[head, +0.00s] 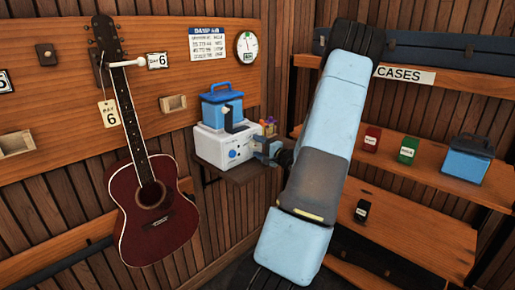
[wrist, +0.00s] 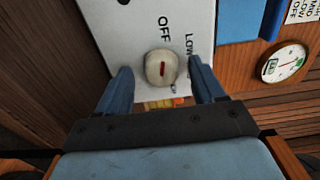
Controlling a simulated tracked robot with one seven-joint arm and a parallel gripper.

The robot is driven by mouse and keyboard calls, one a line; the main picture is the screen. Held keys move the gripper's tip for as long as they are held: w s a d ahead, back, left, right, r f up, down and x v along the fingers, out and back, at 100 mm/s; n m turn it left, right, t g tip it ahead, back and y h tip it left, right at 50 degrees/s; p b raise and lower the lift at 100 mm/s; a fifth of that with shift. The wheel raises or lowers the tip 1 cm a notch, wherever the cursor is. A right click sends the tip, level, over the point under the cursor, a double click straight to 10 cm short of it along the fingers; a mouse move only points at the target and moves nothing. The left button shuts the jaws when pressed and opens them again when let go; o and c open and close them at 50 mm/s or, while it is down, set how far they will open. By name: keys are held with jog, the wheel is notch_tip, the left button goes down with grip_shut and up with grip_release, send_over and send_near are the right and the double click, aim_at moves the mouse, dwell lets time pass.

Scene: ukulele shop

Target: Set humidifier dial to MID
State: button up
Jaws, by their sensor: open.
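The humidifier is a white box (head: 210,148) with a blue tank (head: 222,110) on top, on a small wall shelf. Its pale round dial (wrist: 160,68) shows in the wrist view with a short red mark running roughly up the picture. The label OFF (wrist: 164,29) is above the dial and LOW (wrist: 189,44) to its upper right; other lettering is partly hidden by the right finger, and I see no readable MID. My gripper (head: 262,150) is open in front of the panel, its blue fingers (wrist: 118,92) either side of the dial, with gaps visible.
A dark red guitar (head: 153,215) hangs on the wall left of the humidifier. A round gauge (head: 246,47) hangs above it. The shelves at right hold a blue case (head: 467,158) and small red and green items. A small colourful object (head: 269,126) sits beside the humidifier.

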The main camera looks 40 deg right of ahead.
jog(key=shift+w, duration=0.25)
jog(key=shift+c, duration=0.4)
jog(key=c, duration=0.9)
jog(key=shift+a, duration=0.2)
jog(key=shift+c, duration=0.3)
